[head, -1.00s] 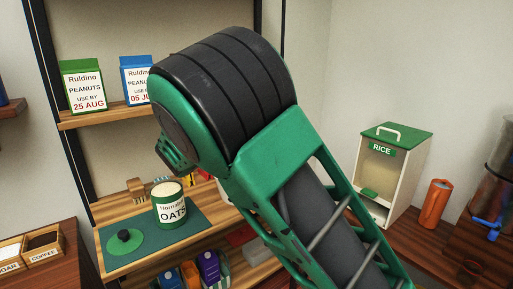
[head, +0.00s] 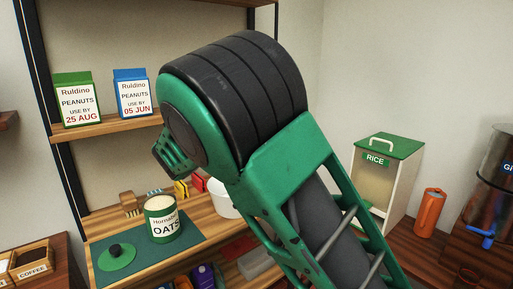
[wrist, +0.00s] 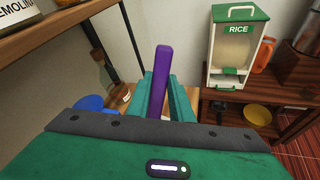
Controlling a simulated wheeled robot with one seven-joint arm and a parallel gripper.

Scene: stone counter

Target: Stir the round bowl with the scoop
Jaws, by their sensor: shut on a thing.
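In the wrist view my gripper (wrist: 168,98) is shut on a purple bar (wrist: 161,75), which looks like the scoop's handle. It stands up between the teal fingers; its lower end is hidden. A white round bowl (head: 221,203) stands on the wooden surface in the head view, partly behind my arm. The wrist view also shows a blue round vessel (wrist: 89,103) at left and a yellow bowl (wrist: 257,115) at right. I cannot tell which is the task's bowl. In the head view my arm hides the fingers and the scoop.
An open oats tin (head: 161,219) and its green lid (head: 117,257) sit on a green mat. Peanut boxes (head: 75,99) stand on the shelf above. A rice dispenser (head: 388,185) and an orange cylinder (head: 430,215) stand at right. A coffee box (head: 31,262) is at lower left.

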